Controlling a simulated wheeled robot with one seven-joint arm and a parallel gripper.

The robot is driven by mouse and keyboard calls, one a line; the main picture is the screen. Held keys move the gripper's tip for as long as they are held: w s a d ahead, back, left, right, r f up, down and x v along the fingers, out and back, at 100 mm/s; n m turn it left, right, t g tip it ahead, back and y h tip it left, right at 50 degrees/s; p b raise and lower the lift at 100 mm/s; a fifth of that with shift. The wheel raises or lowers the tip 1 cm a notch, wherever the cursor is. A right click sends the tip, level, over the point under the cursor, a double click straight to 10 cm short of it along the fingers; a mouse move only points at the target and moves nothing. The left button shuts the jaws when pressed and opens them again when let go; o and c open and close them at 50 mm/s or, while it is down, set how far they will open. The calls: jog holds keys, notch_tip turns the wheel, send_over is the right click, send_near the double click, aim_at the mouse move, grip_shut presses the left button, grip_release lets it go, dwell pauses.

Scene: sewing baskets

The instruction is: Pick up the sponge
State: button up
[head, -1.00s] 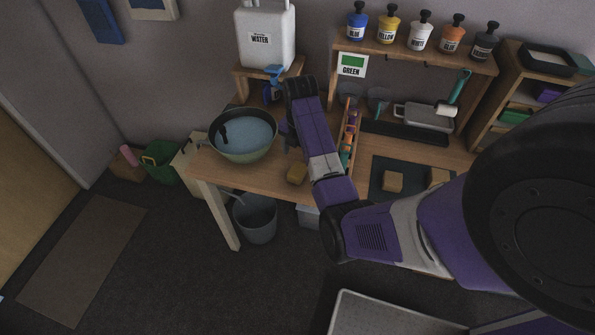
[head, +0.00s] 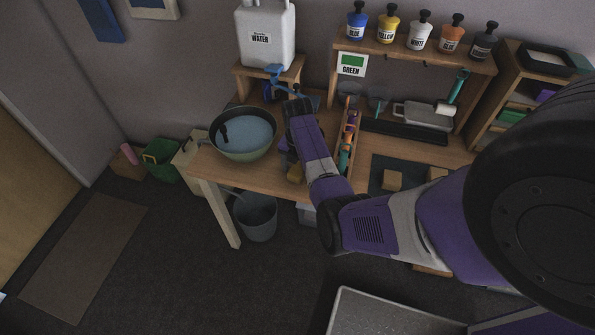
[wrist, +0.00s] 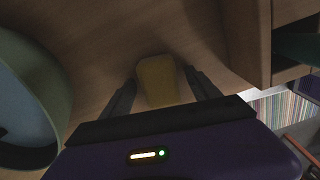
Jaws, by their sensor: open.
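The yellow-tan sponge (wrist: 158,80) lies on the wooden table between the two open fingers of my gripper (wrist: 160,90) in the wrist view. The fingers are apart on its left and right sides, and I cannot tell whether either touches it.
A bowl of water (head: 243,152) stands just left of the sponge. A wooden organiser (head: 346,150) with colourful items stands to the right. A grey bucket (head: 257,219) is on the floor below. A water jug (head: 266,30) stands behind on a small stand.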

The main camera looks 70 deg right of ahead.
jog(key=c, duration=1.4)
jog(key=shift+r, duration=0.15)
